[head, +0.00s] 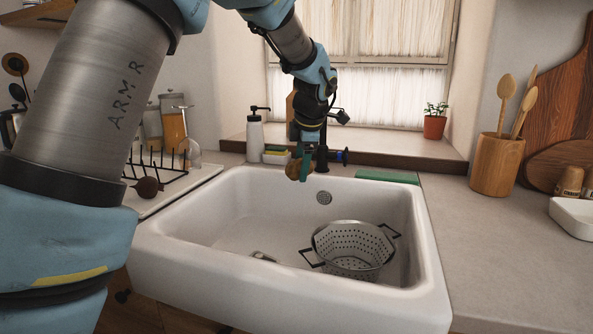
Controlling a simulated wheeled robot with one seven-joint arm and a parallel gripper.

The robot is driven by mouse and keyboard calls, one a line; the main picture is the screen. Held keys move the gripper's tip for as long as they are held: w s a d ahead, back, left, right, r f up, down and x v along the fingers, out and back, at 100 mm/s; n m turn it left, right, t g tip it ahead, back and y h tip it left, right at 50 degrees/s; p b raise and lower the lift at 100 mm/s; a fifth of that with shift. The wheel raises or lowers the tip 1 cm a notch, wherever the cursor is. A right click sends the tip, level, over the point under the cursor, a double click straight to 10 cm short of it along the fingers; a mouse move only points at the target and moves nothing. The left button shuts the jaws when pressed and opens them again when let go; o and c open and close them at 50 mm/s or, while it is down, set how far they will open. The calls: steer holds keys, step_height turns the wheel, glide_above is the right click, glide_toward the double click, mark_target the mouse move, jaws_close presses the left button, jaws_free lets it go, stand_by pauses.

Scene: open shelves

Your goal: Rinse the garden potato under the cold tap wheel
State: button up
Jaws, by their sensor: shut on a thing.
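My gripper (303,168) reaches over the back of the white sink, with its green fingertips pointing down. It is shut on a brown potato (292,170), partly hidden behind the fingers. The potato hangs above the sink basin, just left of the dark tap (322,158) in the picture. The tap's left side and spout are largely hidden by my gripper. I see no water stream.
A metal colander (352,262) with black handles stands in the sink (432,275), right of centre. A soap bottle (255,133) and sponges (276,156) stand behind the sink. A dish rack (160,170) is at left. The basin's left part is mostly clear.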

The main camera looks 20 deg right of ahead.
stand_by(0.4)
steer(key=shift+w+a, duration=0.25)
steer(key=shift+w, duration=0.2)
steer(key=shift+s+d, duration=0.1)
steer(key=shift+s, duration=0.05)
steer(key=shift+s+d+b, duration=0.25)
steer(key=shift+s+b, duration=0.15)
steer(key=shift+b, duration=0.15)
steer(key=s+a+b, duration=0.4)
steer(key=a, duration=0.3)
steer(key=shift+b, duration=0.35)
stand_by(1.4)
steer(key=s+a+r, duration=0.2)
steer(key=a+r, duration=0.2)
steer(key=shift+s+a, duration=0.2)
stand_by(0.3)
